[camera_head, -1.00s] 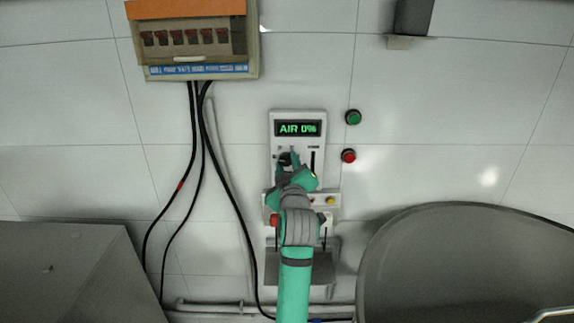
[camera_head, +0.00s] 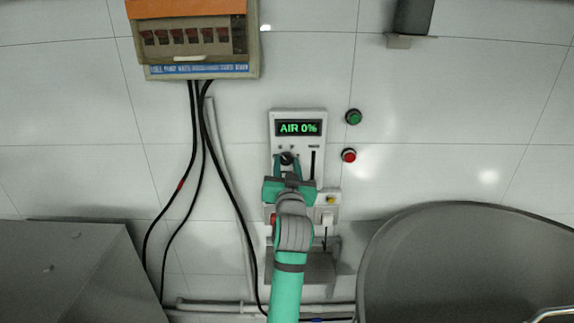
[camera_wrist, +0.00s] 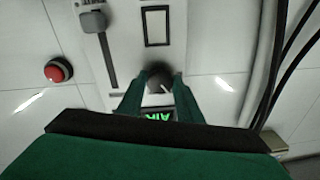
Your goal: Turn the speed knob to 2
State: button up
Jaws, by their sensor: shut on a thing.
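The speed knob (camera_head: 287,158) is a dark round knob on the white control panel (camera_head: 276,138), below a display (camera_head: 298,128) that reads "AIR 0%" in green. My gripper (camera_head: 288,164) reaches up to it from below, with one green finger on each side. In the wrist view my gripper (camera_wrist: 159,88) is shut on the knob (camera_wrist: 158,77), whose pale pointer mark shows toward the lower right of that picture. Its scale numbers cannot be read, and the display is partly hidden behind my gripper there.
A slider (camera_wrist: 93,22) in a slot is beside the knob. A green button (camera_head: 353,117) and a red button (camera_head: 349,155) are right of the panel. Black cables (camera_head: 222,180) hang to the left under a breaker box (camera_head: 195,45). A grey vessel (camera_head: 460,260) stands lower right.

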jog(key=m+h, duration=0.1)
jog(key=m, duration=0.6)
jog(key=shift+a, duration=0.15)
jog(key=m, duration=0.6)
jog(key=shift+h, duration=0.3)
jog(key=shift+m, duration=0.4)
jog(key=o, duration=1)
jog(key=shift+o, duration=0.2)
jog(key=s, duration=1)
jog(key=shift+s+a+f, duration=0.25)
jog(key=shift+s+f, duration=0.15)
